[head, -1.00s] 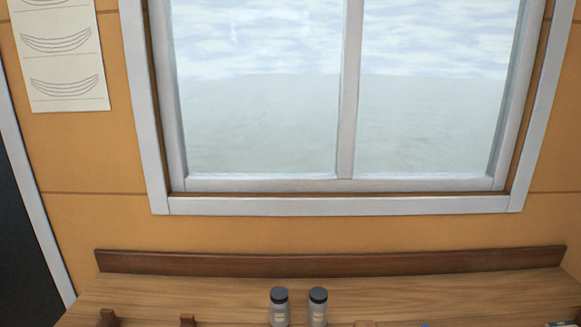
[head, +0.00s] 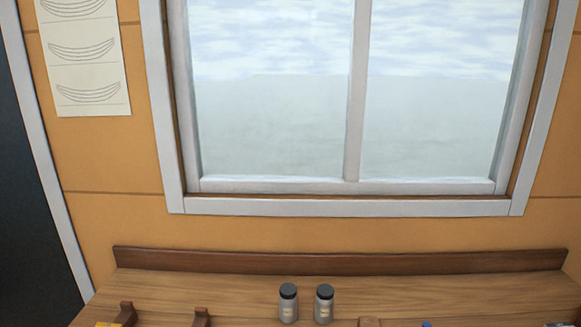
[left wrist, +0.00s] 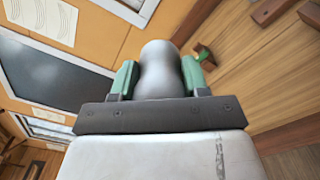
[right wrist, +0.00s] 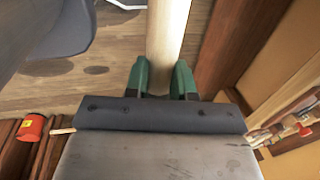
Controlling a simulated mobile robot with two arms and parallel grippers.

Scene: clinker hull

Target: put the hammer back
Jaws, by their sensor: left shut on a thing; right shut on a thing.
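My right gripper (right wrist: 161,78) is shut on a pale round wooden shaft (right wrist: 169,35) in the right wrist view. It looks like the hammer's handle, but no hammer head shows. My left gripper (left wrist: 160,80) is shut on a smooth grey, waisted metal piece (left wrist: 160,58) in the left wrist view. I cannot tell for sure what that piece is. Neither gripper shows in the head view.
The wooden bench (head: 240,290) has a raised back strip (head: 340,264) below the window. Two grey jars with dark lids (head: 288,304) (head: 323,304) stand on it. A red can (right wrist: 32,127) shows in the right wrist view.

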